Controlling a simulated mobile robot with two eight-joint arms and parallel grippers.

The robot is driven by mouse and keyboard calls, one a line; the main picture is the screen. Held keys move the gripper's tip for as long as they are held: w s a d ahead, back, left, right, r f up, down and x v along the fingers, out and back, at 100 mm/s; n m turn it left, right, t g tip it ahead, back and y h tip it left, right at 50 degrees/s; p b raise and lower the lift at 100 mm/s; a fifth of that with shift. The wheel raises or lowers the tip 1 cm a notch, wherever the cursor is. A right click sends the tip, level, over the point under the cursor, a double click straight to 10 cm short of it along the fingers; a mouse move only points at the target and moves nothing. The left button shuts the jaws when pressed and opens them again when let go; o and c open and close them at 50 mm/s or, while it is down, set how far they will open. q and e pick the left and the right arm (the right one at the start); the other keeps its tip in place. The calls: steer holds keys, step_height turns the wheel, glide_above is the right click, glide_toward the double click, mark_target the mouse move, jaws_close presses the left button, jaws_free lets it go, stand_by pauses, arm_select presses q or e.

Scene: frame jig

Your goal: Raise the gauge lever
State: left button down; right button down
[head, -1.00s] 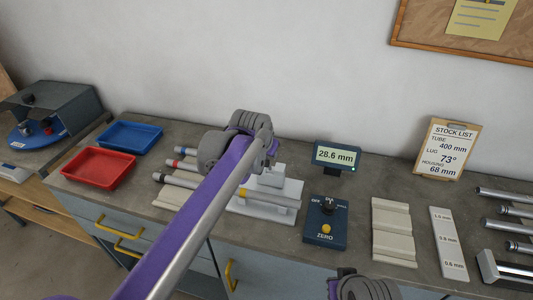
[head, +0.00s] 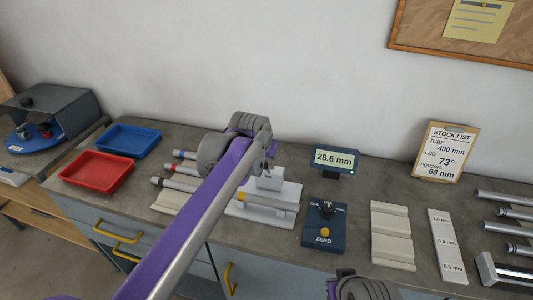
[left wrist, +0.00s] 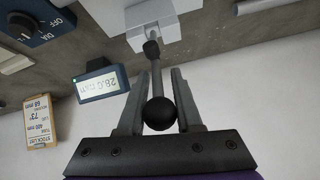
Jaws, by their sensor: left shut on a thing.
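The gauge is a pale block and base (head: 288,196), partly hidden behind my left arm in the head view. A tube with a yellow band (head: 262,200) lies across it. My left gripper (left wrist: 162,78) is shut on the lever, one finger on each side of the rod. The gauge display (head: 334,158) reads 28.6 mm.
A blue control box (head: 324,224) with a dial and a yellow ZERO button stands right of the gauge. Several tubes (head: 180,169) lie left of it, with red (head: 97,172) and blue (head: 128,140) trays beyond. A pale grooved block (head: 391,235) and a thickness strip (head: 446,245) lie right.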

arm_select(q)
steer(key=shift+f, duration=0.15)
stand_by(0.4)
steer(key=c, duration=0.6)
jaws_free()
steer(key=shift+w, duration=0.1)
steer(key=v, duration=1.1)
